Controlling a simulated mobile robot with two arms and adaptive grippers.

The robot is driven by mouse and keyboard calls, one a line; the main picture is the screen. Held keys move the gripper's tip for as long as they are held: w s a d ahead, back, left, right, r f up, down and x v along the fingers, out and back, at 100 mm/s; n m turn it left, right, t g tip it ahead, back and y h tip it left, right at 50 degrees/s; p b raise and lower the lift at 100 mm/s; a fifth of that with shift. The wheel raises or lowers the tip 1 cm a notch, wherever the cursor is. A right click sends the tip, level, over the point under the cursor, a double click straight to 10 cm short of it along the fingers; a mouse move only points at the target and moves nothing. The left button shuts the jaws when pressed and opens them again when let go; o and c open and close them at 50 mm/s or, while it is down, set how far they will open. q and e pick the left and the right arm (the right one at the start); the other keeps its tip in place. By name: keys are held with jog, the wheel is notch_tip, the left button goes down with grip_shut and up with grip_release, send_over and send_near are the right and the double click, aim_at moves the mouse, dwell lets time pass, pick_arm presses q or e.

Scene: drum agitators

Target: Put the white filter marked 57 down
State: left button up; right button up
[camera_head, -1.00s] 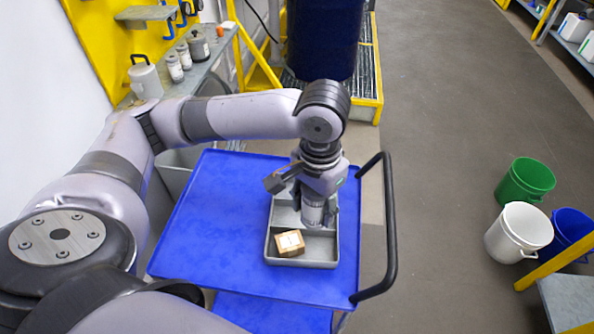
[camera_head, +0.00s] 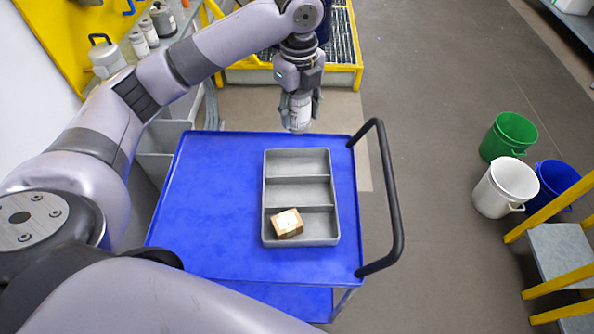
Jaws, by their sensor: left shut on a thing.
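My left gripper (camera_head: 300,104) is shut on a white cylindrical filter (camera_head: 297,123) and holds it upright, in the air, over the far edge of the blue cart in this view. Its marking is too small to read. The fingers cover the filter's sides. Below it on the cart top is a grey tray (camera_head: 335,208) with three compartments. The far and middle compartments are empty. A small brown box (camera_head: 287,223) lies in the near compartment. My right gripper is not in view.
The blue cart (camera_head: 213,205) has clear room left of the tray and a black handle (camera_head: 392,200) on its right. A yellow-framed grating (camera_head: 341,38) lies beyond. White (camera_head: 503,188), green (camera_head: 508,136) and blue buckets (camera_head: 557,180) stand on the floor at right.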

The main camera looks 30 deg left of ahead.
pick_arm(q)
jog(key=m, duration=0.1)
jog(key=w+m, duration=0.1)
jog(key=shift+w+a+m, duration=0.1)
jog(key=shift+a+m, duration=0.25)
jog(key=shift+m, duration=0.05)
jog(key=shift+w+a+m, duration=0.2)
jog(key=shift+w+m, duration=0.05)
jog(key=shift+m, duration=0.45)
jog(key=shift+f, duration=0.3)
jog(key=p, duration=0.2)
send_over(297, 171)
notch_tip(297, 171, down, 15)
jog(key=shift+r, duration=0.2)
notch_tip(297, 171, down, 4)
jog(key=shift+f, duration=0.45)
jog(key=o, duration=1.2)
jog(key=shift+f, duration=0.1)
jog(key=shift+c, duration=0.2)
